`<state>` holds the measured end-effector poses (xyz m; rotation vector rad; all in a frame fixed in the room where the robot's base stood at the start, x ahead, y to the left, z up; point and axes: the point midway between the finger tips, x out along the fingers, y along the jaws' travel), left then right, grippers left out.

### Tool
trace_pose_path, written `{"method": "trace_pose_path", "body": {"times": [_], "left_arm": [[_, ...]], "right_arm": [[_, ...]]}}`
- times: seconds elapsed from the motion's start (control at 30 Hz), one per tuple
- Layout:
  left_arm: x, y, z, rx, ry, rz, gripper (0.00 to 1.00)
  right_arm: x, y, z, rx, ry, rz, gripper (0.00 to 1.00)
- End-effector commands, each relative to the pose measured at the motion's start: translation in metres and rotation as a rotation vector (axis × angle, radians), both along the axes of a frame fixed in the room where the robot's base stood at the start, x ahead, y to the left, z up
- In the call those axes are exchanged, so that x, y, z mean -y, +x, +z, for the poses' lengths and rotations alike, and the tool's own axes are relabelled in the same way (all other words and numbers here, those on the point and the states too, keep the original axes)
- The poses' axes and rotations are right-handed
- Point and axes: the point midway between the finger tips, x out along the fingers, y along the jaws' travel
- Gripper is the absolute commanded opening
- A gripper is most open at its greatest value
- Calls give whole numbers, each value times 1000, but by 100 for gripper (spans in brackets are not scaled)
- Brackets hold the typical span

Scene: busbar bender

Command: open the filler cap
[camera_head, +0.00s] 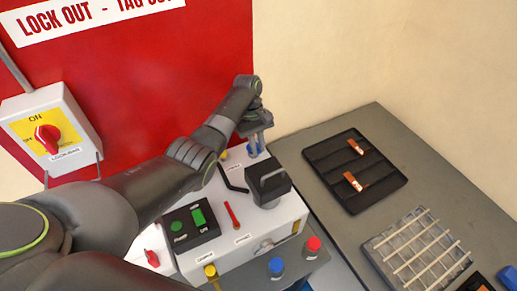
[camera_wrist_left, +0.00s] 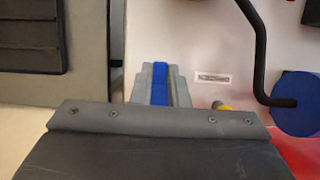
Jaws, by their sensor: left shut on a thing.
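The filler cap appears to be the blue part (camera_head: 253,150) at the far corner of the white machine top (camera_head: 290,212). My left gripper (camera_head: 257,132) reaches it from above, with its fingers around the blue. In the left wrist view, a blue strip (camera_wrist_left: 160,85) shows between the two grey fingers of my left gripper (camera_wrist_left: 158,90), which is shut on it. The fingers cover most of the cap, and I cannot tell whether it is still seated. My right gripper is not in view.
A bent black lever (camera_head: 233,178) and a black block with a handle (camera_head: 268,184) stand close to the gripper. A blue disc (camera_wrist_left: 297,103) lies beside the lever. A red wall panel (camera_head: 170,90) rises behind. A black tray (camera_head: 340,182) sits on the grey table to the right.

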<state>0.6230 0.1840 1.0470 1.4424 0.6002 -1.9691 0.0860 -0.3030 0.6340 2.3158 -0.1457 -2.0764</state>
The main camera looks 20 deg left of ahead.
Motion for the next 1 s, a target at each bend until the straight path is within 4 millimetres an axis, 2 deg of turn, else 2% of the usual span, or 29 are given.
{"method": "trace_pose_path", "body": {"times": [0.33, 0.77, 0.8, 0.97, 1.0], "left_arm": [[-8, 7, 3, -114, -113, 3, 0], [-8, 7, 8, -134, -135, 3, 0], [-8, 7, 8, -134, -135, 3, 15], [-8, 7, 8, -134, -135, 3, 36], [-8, 7, 8, -134, -135, 2, 36]], "right_arm": [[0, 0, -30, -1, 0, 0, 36], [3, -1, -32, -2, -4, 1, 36], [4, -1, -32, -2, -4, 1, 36], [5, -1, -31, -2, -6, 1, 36], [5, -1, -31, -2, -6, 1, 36]]}}
